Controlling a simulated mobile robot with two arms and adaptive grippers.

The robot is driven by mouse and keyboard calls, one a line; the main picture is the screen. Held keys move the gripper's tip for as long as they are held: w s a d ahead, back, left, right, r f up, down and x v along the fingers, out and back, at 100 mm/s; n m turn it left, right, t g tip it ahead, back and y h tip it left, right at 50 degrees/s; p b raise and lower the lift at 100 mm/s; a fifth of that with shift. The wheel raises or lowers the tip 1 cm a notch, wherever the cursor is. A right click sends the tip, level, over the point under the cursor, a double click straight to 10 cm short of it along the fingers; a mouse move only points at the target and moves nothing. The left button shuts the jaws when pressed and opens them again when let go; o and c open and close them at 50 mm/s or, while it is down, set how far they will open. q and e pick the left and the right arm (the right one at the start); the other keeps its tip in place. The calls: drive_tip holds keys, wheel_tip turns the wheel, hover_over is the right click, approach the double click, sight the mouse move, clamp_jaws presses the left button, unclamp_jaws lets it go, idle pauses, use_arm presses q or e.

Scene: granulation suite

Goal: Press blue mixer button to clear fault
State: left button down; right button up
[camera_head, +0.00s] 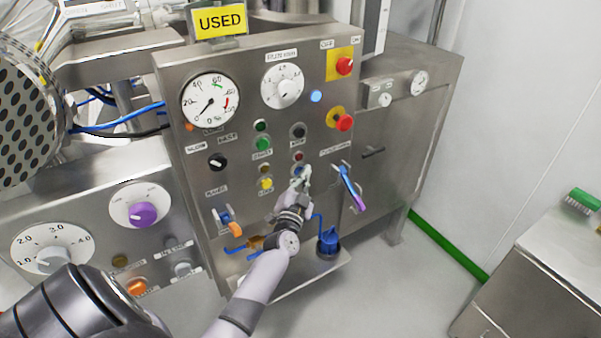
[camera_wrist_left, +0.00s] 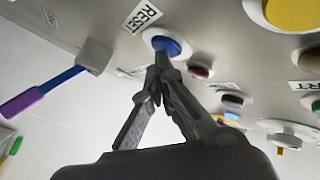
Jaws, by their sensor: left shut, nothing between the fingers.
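The blue button (camera_wrist_left: 166,43) sits on the steel mixer panel beside a RESET label (camera_wrist_left: 143,15) in the left wrist view. My left gripper (camera_wrist_left: 160,66) is shut and empty, its fingertips at the lower edge of the blue button; I cannot tell whether they touch it. In the head view my left gripper (camera_head: 303,178) reaches the lower middle of the control panel (camera_head: 210,175) and mostly hides the blue button. My right gripper is not in view.
A purple-and-blue lever (camera_head: 350,187) juts out just right of the gripper. Red buttons (camera_head: 344,66) and a yellow button (camera_head: 265,184) are on the same panel. A blue cup-like part (camera_head: 328,241) stands on the ledge below.

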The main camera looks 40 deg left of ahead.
use_arm(q)
drive_tip(key=shift+d, duration=0.1)
drive_tip(key=shift+s+d+p, duration=0.35)
drive_tip(key=shift+d+p, duration=0.15)
drive_tip(key=shift+d, duration=0.2)
drive_tip(key=d, duration=0.1)
drive_tip(key=s+d+p, duration=0.1)
drive_tip(key=d, duration=0.1)
drive_tip(key=s+d+p, duration=0.1)
drive_tip(key=shift+d, duration=0.35)
drive_tip(key=shift+w, duration=0.1)
idle(0.6)
